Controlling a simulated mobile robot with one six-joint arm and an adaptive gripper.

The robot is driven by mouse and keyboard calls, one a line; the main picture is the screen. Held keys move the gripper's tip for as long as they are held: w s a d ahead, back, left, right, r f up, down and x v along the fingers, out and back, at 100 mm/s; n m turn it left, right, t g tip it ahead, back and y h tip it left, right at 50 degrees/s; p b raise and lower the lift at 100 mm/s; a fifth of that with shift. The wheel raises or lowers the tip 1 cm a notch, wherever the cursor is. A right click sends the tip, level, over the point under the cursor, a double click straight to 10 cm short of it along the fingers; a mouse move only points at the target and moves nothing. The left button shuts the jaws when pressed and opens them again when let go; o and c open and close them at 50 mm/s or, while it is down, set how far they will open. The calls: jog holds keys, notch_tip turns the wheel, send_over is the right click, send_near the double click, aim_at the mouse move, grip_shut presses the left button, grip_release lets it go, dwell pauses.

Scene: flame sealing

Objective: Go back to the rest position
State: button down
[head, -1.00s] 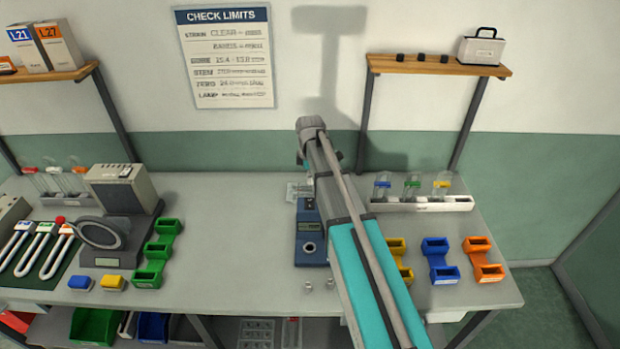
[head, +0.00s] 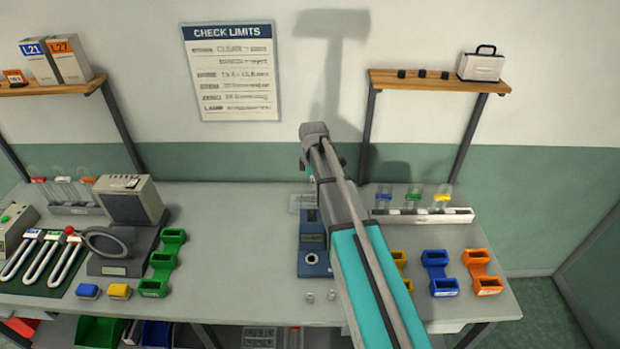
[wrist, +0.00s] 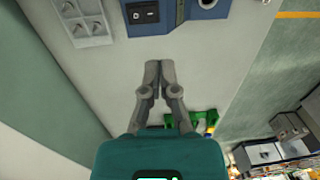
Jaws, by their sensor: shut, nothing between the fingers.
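My gripper (wrist: 159,76) shows in the wrist view with its two fingers together and nothing between them. It is over the grey bench top (wrist: 120,55), just short of a blue device (wrist: 160,14) with a black switch. In the head view my arm stretches across the bench toward the back wall, and the fingers cannot be made out. The blue device (head: 313,260) stands left of my arm there.
A rack of capped tubes (head: 420,214) stands right of my arm. Yellow, blue (head: 440,273) and orange (head: 482,271) holders lie in front. A grey instrument (head: 130,205) and green holder (head: 162,262) are at left. A shelf (head: 435,81) is at upper right.

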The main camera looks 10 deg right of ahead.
jog(key=s+f+m+b, duration=0.6)
jog(key=s+m, duration=0.1)
jog(key=s, duration=0.4)
jog(key=s+a+f+m+b, duration=0.1)
jog(key=s+f+m+b, duration=0.4)
jog(key=s+m, duration=0.3)
jog(key=s, duration=0.2)
jog(key=shift+s+a+f+t+b, duration=0.2)
jog(key=shift+s+f+t+b, duration=0.2)
jog(key=shift+d, duration=0.1)
dwell(0.6)
